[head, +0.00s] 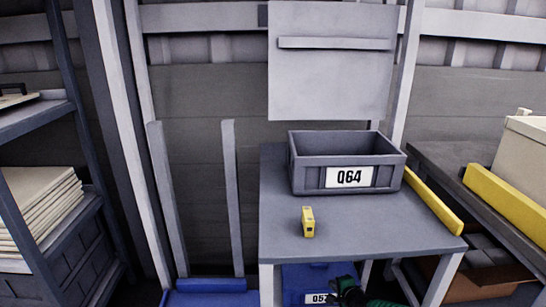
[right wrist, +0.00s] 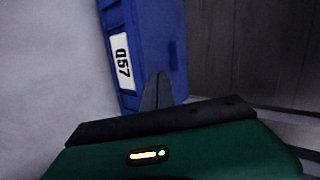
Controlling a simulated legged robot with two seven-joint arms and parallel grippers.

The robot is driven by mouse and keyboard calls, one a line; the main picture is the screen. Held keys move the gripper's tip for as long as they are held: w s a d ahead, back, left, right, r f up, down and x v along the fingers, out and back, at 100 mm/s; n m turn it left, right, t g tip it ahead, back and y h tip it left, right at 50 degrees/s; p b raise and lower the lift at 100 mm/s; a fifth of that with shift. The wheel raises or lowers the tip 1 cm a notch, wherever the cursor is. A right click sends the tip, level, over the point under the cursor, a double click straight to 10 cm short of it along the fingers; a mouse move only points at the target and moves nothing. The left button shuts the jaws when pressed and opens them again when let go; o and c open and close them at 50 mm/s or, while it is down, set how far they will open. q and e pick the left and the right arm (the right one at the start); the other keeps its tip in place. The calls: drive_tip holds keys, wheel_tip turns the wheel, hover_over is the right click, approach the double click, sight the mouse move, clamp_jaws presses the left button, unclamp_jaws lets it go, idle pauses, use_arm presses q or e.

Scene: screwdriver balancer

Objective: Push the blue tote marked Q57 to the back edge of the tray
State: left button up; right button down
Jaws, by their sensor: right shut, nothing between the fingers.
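The blue tote marked Q57 (head: 305,275) is low under the grey table in the head view, its label partly cut off by the bottom edge and my arm. In the right wrist view the tote (right wrist: 150,40) appears turned on its side, with the white Q57 label facing left. My right gripper (head: 346,283) is at the tote's front right in the head view. Its dark fingers (right wrist: 158,78) are shut and empty, overlapping the tote's lower face; I cannot tell whether they touch. The tray under the tote cannot be made out. My left gripper is out of view.
A grey tote marked Q64 (head: 305,180) and a small yellow object (head: 308,222) stand on the grey table (head: 365,240) above. A table leg (head: 437,288) stands to the right. Blue surfaces with two upright posts (head: 233,190) are at the left.

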wheel_tip(320, 180, up, 10)
drive_tip(key=p, duration=0.6)
drive_tip(key=shift+f+p, duration=0.15)
drive_tip(key=shift+p, duration=0.2)
